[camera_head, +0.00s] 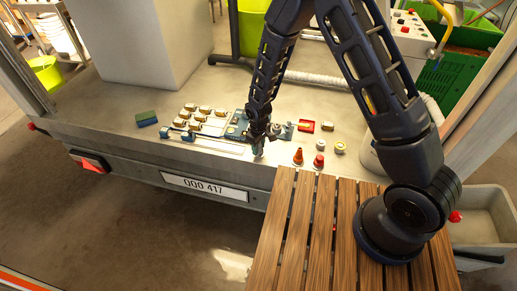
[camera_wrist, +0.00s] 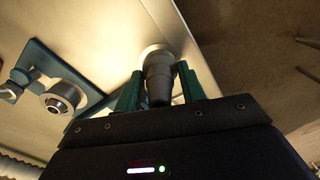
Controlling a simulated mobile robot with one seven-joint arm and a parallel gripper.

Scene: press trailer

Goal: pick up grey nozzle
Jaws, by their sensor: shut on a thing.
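The grey nozzle (camera_wrist: 158,78) is a tapered, stepped piece in the wrist view, with a wide pale flange at its far end. My gripper (camera_wrist: 160,90) is shut on it, with one green finger on each side. The flange is close to the pale bed surface; I cannot tell whether it touches. In the head view my gripper (camera_head: 258,150) points down near the front edge of the trailer bed (camera_head: 225,160), and the nozzle is too small and covered to make out there.

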